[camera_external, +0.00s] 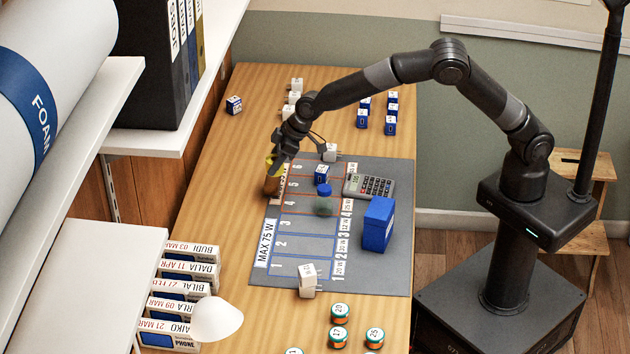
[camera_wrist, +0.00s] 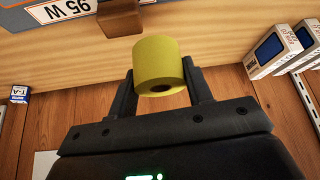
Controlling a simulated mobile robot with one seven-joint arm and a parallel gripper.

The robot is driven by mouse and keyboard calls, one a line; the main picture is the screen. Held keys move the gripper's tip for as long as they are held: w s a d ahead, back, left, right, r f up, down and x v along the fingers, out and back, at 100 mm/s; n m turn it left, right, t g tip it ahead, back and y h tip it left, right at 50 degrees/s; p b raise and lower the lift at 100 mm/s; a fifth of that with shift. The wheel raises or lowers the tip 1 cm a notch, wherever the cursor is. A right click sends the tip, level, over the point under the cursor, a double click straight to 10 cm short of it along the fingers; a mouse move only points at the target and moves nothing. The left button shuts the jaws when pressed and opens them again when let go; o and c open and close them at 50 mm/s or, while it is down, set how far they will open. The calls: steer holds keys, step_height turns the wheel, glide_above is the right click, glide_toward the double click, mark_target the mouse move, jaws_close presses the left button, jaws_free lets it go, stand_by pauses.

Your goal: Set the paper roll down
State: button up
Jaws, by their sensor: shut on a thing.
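The paper roll is yellow with a dark hole in its end; it shows in the wrist view (camera_wrist: 157,62) between the two dark fingers of my gripper (camera_wrist: 160,82). My gripper is shut on it. In the external view my gripper (camera_external: 275,164) points down near the table's left edge, beside the mat's left side. The roll (camera_external: 269,163) is partly hidden there by the fingers. A brown object (camera_external: 272,185) shows just below it. I cannot tell whether the roll touches anything beneath.
The grey mat (camera_external: 425,255) carries a blue box (camera_external: 378,223), a calculator (camera_external: 369,187), a blue-capped bottle (camera_external: 324,200) and a white charger (camera_external: 308,278). Phone boxes (camera_external: 185,270) and a white lamp shade (camera_external: 216,320) stand at lower left. Bare wood (camera_external: 215,200) lies left of the mat.

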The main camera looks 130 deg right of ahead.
steer(key=w+a+f, duration=0.2)
steer(key=w+a, duration=0.1)
steer(key=w, duration=0.1)
steer(key=w+a+f, duration=0.2)
steer(key=w+a, duration=0.1)
steer(key=w, duration=0.1)
steer(key=w+a+f, duration=0.3)
steer(key=w, duration=0.1)
steer(key=shift+w+a, duration=0.1)
steer(key=shift+a, duration=0.2)
steer(key=shift+f, duration=1.95)
steer(key=shift+f, duration=0.1)
steer(key=o, duration=1)
